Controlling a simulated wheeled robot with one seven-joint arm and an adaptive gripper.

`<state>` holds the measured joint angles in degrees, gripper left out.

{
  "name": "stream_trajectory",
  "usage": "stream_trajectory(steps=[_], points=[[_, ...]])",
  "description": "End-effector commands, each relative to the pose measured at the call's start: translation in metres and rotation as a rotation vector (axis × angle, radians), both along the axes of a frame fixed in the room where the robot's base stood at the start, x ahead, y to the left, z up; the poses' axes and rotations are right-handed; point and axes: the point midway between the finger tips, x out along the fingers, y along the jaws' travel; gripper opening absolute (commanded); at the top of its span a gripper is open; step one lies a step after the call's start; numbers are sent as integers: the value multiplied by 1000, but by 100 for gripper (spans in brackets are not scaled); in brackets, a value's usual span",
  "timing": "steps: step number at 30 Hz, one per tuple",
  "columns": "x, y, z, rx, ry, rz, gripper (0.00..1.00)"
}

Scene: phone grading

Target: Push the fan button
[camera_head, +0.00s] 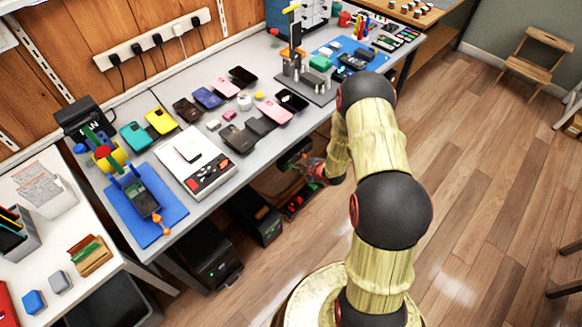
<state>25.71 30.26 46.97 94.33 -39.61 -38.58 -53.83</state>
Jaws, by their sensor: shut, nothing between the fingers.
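A small multicoloured device with a round red and yellow centre and blue and green parts (104,152) stands at the left end of the grey bench. My gripper (293,164) is just off the bench's front edge, near the middle of the picture, well to the right of that device. It is small and partly dark against the things below, and it touches nothing that I can see. It is shut and empty.
A blue mat (170,190) with a dark handheld device lies by the fan-like thing. A grey stand (305,80) is at the back. Dark boxes (208,262) sit beneath the bench.

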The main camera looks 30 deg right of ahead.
Motion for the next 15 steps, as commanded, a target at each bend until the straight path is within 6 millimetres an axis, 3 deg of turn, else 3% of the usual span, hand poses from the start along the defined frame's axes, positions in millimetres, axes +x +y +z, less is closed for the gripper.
stream_trajectory(steps=[15], points=[[6,2,0,-1,-1,0,0]])
